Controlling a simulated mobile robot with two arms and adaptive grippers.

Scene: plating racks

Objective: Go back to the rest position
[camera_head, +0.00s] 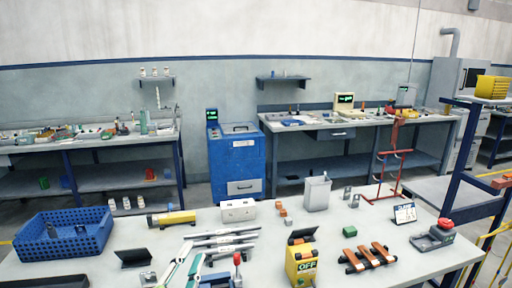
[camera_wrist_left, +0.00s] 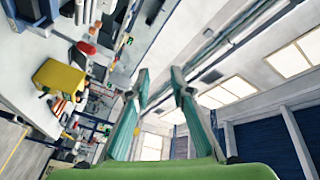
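My left gripper (camera_head: 189,251) shows at the bottom of the head view, left of centre, in front of the near grey table (camera_head: 340,228). Its pale green fingers point up and stand apart. In the left wrist view the same gripper (camera_wrist_left: 160,82) has its two green fingers spread with nothing between them. Behind the fingers that view shows wall and ceiling lights, with a tilted work surface at left. My right gripper is in neither view.
On the near table are a blue crate (camera_head: 64,247) at left, silver bars (camera_head: 222,241), a yellow OFF box (camera_head: 300,262), a grey bin (camera_head: 317,193), a red rack (camera_head: 388,165) and a red-button box (camera_head: 434,237). A blue cabinet (camera_head: 237,165) stands behind.

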